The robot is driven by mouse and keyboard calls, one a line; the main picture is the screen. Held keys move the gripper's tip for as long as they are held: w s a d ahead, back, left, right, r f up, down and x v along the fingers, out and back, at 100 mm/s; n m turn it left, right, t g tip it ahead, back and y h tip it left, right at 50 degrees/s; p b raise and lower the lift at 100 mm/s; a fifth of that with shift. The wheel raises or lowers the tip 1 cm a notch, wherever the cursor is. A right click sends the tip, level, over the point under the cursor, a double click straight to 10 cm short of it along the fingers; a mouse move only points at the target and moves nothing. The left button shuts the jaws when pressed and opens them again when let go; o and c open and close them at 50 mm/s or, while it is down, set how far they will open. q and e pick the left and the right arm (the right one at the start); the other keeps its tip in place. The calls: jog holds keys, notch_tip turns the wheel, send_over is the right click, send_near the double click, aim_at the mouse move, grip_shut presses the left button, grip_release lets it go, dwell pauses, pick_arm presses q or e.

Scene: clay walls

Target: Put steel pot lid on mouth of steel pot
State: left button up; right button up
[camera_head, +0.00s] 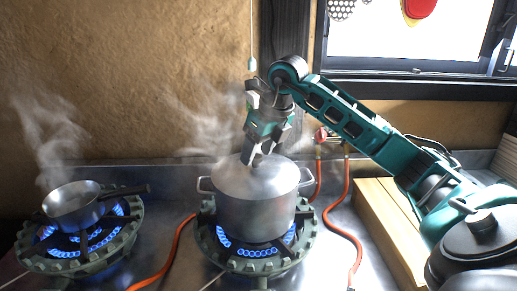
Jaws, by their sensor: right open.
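The steel pot (256,217) stands upright on the lit right burner, with a side handle on each side. The steel pot lid (232,178) lies on the pot's mouth and looks about level. My right gripper (258,160) points down over the middle of the lid, its fingertips at the lid's top. It is open. The lid's knob is hidden by the fingers, and I cannot tell whether they touch it. My left gripper is not in view.
A small steaming saucepan (74,207) stands on the lit left burner (97,245), handle pointing right. Orange gas hoses (345,225) run over the steel counter. A wooden board (380,225) lies at right under my right arm. The clay wall is close behind.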

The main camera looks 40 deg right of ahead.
jog(key=shift+r, duration=0.15)
jog(key=p+v, duration=0.1)
jog(key=v, duration=1.1)
jog(key=shift+p, duration=0.3)
